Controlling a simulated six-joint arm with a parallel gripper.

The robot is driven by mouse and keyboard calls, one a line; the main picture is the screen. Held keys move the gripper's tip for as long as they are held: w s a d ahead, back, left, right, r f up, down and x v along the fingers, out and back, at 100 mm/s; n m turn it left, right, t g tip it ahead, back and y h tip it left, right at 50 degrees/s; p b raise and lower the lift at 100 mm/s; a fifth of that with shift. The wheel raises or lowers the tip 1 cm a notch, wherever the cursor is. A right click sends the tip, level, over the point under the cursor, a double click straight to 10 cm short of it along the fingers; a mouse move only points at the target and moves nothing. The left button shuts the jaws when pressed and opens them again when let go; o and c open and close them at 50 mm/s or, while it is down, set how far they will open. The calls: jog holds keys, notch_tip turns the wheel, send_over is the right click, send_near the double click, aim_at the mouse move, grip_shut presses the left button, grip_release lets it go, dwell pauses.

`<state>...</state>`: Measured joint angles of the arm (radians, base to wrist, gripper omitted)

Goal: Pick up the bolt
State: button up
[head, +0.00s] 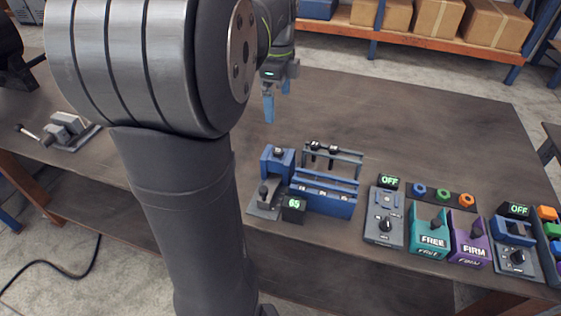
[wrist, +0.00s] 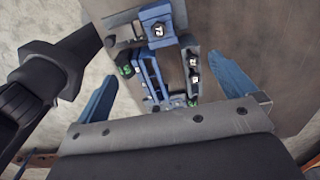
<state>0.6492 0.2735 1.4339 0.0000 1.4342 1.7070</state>
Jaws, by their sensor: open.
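My gripper (head: 276,98) hangs above the table behind the blue rack, with its blue fingers pointing down. In the wrist view its fingers (wrist: 163,70) are spread wide apart with nothing between them. Similar dark pieces (wrist: 194,77) show along the rack in the wrist view. My gripper is apart from the rack.
A blue clamp-like fixture (head: 277,163) with a display reading 65 (head: 293,204) adjoins the rack. The table behind (head: 400,120) is clear.

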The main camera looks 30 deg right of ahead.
dwell(0.4)
jog(key=c, duration=1)
jog(key=shift+c, duration=0.2)
jog(key=n, duration=1.2)
send_over(279, 149)
jog(key=f, duration=1)
jog(key=shift+d, duration=0.25)
jog(key=shift+a+f, duration=0.2)
jog(key=shift+f, duration=2.55)
